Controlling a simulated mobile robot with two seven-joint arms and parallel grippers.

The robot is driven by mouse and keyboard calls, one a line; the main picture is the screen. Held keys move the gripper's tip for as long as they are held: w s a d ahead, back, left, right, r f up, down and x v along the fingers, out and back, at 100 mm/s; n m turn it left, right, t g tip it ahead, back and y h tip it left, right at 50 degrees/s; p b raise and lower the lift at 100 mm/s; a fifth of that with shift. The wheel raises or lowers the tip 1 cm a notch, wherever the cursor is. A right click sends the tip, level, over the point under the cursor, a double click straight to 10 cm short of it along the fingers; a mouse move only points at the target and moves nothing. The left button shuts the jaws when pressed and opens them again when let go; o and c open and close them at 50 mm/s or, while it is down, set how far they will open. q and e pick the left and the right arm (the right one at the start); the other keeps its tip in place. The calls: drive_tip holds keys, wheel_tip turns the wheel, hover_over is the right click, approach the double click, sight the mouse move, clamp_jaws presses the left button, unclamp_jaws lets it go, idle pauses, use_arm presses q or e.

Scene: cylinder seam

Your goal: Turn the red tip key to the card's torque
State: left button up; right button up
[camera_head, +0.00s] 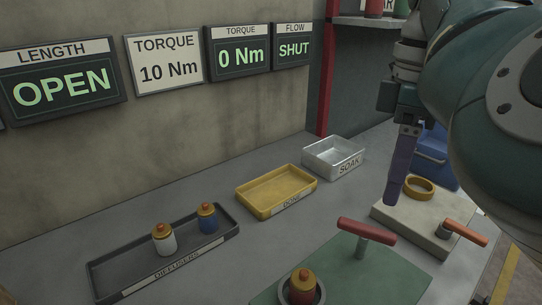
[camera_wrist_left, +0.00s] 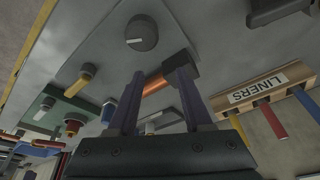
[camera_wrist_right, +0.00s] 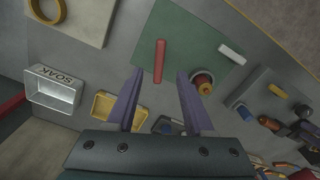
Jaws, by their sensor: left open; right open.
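The red tip key (camera_head: 367,230) stands on a green mat (camera_head: 345,268), its red bar handle on a stem. In the right wrist view its red bar (camera_wrist_right: 160,60) shows between and beyond the open fingertips, apart from them. My right gripper (camera_head: 394,196) hangs above the table, behind and right of the key; it is open and empty. The white card (camera_head: 165,64) reads TORQUE 10 Nm. The torque display (camera_head: 238,52) reads 0 Nm. My left gripper (camera_wrist_left: 160,72) is open, outside the head view; an orange handle (camera_wrist_left: 156,86) shows between its fingers, contact unclear.
A red diffuser with a yellow cap (camera_head: 303,283) sits in a round holder beside the key. A beige block (camera_head: 410,232) bears a yellow ring (camera_head: 419,188). The DIFFUSERS tray (camera_head: 110,277), yellow DONE tray (camera_head: 262,210) and SOAK tray (camera_head: 318,158) stand left and behind.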

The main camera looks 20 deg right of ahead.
sight(379, 231)
wheel_tip(379, 231, down, 9)
drive_tip(key=shift+r+b, duration=0.1)
drive_tip(key=shift+b, duration=0.35)
clamp_jaws()
idle(0.4)
